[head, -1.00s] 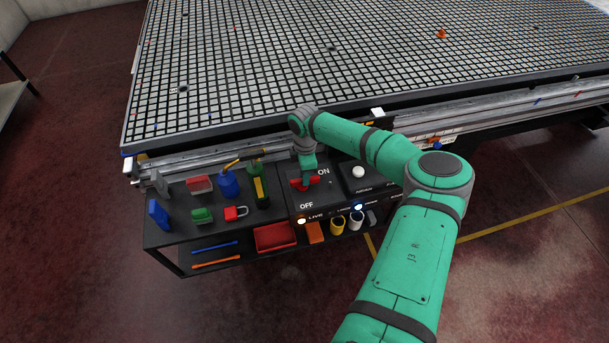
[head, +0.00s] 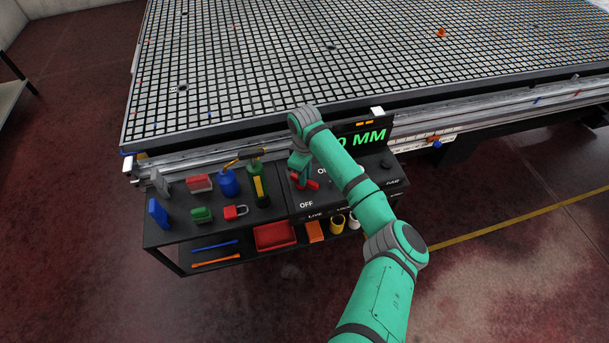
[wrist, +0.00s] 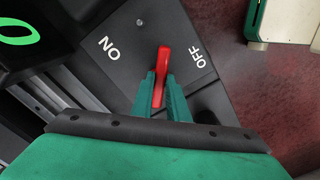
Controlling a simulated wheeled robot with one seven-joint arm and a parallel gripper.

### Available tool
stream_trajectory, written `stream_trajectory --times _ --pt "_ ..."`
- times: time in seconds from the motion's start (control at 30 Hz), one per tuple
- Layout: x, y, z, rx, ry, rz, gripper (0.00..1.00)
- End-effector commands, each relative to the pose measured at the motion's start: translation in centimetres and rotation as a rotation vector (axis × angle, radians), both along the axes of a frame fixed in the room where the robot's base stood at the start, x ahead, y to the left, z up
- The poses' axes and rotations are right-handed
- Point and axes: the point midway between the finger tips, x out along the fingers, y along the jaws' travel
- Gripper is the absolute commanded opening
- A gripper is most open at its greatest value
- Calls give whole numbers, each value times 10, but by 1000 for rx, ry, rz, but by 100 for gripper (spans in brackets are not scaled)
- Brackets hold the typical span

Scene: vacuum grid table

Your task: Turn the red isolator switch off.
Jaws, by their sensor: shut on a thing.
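The red isolator switch (head: 313,185) is on the dark panel, between a partly covered ON label and the OFF label (head: 306,204). In the wrist view its red handle (wrist: 163,62) stands between the ON label (wrist: 109,48) and the OFF label (wrist: 198,58). My gripper (head: 302,176) reaches down over the switch. In the wrist view my gripper (wrist: 163,88) is shut on the handle, one green finger on each side. My gripper hides part of the switch in the head view.
A padlock (head: 235,212), a green bottle (head: 259,183) and a blue can (head: 228,183) stand left of the switch. A display reading MM (head: 364,138) stands behind my arm. The gridded table (head: 300,70) lies beyond.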

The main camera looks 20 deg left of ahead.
Motion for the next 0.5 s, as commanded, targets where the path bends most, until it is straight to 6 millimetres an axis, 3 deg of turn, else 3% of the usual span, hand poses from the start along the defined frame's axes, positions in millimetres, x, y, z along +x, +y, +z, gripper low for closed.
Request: stream_trajectory --times 0.5 --pt "-5 3 -1 2 1 -486 0"
